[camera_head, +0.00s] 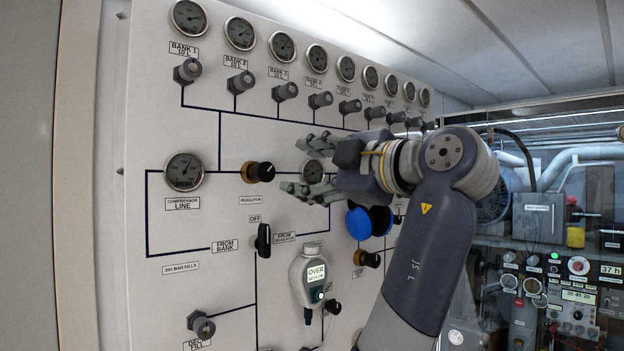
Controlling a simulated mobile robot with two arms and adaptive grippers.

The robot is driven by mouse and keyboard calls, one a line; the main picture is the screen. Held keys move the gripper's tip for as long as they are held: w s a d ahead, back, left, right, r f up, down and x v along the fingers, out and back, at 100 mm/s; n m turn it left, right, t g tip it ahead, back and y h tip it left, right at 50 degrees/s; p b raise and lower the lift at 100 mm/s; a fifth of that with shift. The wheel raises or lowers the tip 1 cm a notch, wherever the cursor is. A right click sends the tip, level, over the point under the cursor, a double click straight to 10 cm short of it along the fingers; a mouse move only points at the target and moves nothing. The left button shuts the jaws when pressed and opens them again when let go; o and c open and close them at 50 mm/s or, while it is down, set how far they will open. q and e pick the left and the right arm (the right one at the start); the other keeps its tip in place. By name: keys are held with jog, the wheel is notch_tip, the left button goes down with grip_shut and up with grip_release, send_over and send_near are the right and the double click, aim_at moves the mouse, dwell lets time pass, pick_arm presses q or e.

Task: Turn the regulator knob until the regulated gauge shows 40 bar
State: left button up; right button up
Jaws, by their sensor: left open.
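The regulator knob (260,172) is a black knob with a brass collar on the white panel, above its "REGULATOR" label. My left gripper (292,166) is open and empty, its fingers pointing left, just right of the knob. In the picture a small gap separates the fingertips from the knob; the depth between them is unclear. A gauge (313,172) right of the knob, likely the regulated one, shows between the fingers. It is partly covered, and its reading is too small to tell. The compressor line gauge (184,172) is at the left. My right gripper is out of view.
Bank gauges (240,33) and grey valve knobs (240,83) run along the top of the panel (150,120). Below are a black selector handle (263,240), a handheld meter reading "OVER" (315,277) and a blue round part (358,223). Equipment racks stand at the right.

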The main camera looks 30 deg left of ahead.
aim_at(267, 170)
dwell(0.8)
pick_arm(q)
jog(key=w+a+m+p, duration=0.1)
jog(key=a+m+p, duration=0.2)
jog(key=m, duration=0.1)
jog(key=w+a+m+p, duration=0.1)
jog(key=a+m+p, duration=0.2)
jog(key=m, duration=0.2)
jog(key=w+a+m+p, duration=0.2)
jog(key=a+m+p, duration=0.1)
jog(key=a+m, duration=0.1)
jog(key=shift+w+r+t, duration=0.1)
jog(key=shift+r+t, duration=0.15)
jog(key=shift+t, duration=0.15)
jog(key=shift+w+a+f, duration=0.15)
jog(key=shift+w+a, duration=0.15)
jog(key=shift+a, duration=0.15)
jog(key=shift+h, duration=0.3)
jog(key=c, duration=1.1)
